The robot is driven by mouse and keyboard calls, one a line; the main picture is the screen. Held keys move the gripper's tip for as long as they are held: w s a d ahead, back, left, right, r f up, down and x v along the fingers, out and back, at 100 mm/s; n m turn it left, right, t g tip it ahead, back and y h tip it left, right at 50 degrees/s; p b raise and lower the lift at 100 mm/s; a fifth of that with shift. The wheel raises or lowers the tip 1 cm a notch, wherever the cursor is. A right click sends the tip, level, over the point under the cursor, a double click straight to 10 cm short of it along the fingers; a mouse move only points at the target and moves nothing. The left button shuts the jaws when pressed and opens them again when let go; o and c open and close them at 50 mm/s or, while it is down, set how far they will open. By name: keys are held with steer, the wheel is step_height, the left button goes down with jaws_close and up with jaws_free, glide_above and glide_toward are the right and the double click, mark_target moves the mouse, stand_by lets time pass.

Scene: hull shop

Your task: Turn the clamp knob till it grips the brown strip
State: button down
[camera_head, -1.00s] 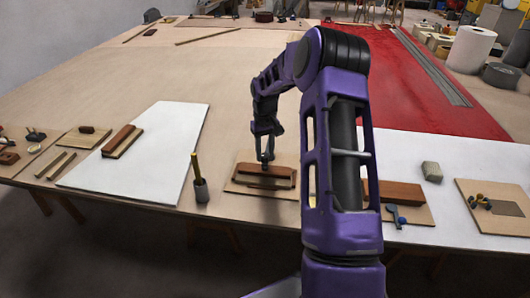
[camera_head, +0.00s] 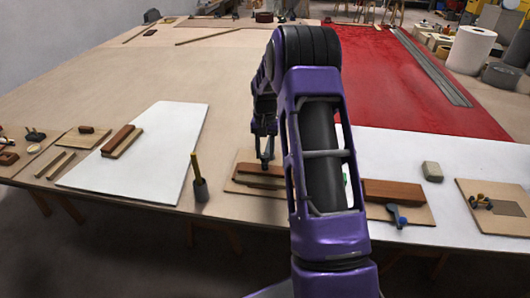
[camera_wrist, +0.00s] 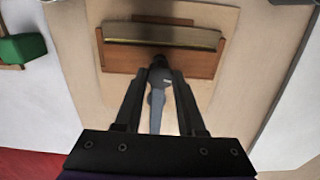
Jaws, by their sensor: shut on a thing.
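The clamp is a brown wooden block (camera_wrist: 142,61) on a pale board (camera_wrist: 90,25), seen from above in the wrist view. A long strip with a tan top (camera_wrist: 165,36) lies along the block, with more brown wood beyond it. I cannot tell whether the strip is gripped or loose. My gripper (camera_wrist: 158,75) is shut on the dark grey-blue clamp knob (camera_wrist: 157,98), at the middle of the block's side. The fingers hide part of the knob. In the head view my gripper (camera_head: 266,161) points down at the far side of the clamp (camera_head: 257,179).
A dark cup with a yellow stick (camera_head: 199,183) stands left of the clamp. A second wooden block (camera_head: 392,191) with a blue-handled tool (camera_head: 397,214) is to the right. A green block (camera_wrist: 22,48) shows in the wrist view. The table behind is largely clear.

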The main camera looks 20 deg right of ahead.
mark_target(265, 155)
steer(key=shift+m, duration=0.6)
steer(key=c, duration=0.5)
jaws_free()
step_height(265, 155, up, 18)
steer(key=p, duration=0.1)
steer(key=shift+f, duration=0.25)
steer(key=shift+f, duration=0.15)
